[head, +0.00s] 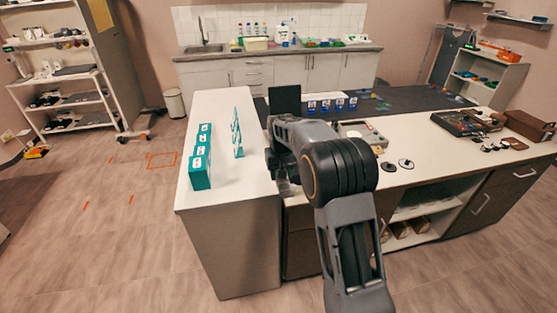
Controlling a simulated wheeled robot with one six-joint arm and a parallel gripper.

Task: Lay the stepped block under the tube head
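I cannot pick out a stepped block or a tube head for certain in the head view. A row of teal boxes (200,160) with white labels stands on the left part of the white counter (225,185). A thin teal upright piece (237,135) stands to their right. My gripper (285,183) is by the counter's front edge, right of the teal boxes and apart from them. My own arm hides most of it, so its fingers and anything between them cannot be made out.
Behind my arm are a dark screen (285,100), blue-and-white boxes (331,105) and a grey device (362,135). Two dark discs (397,164) and an open dark case (466,124) lie to the right. A shelf rack (72,88) stands left.

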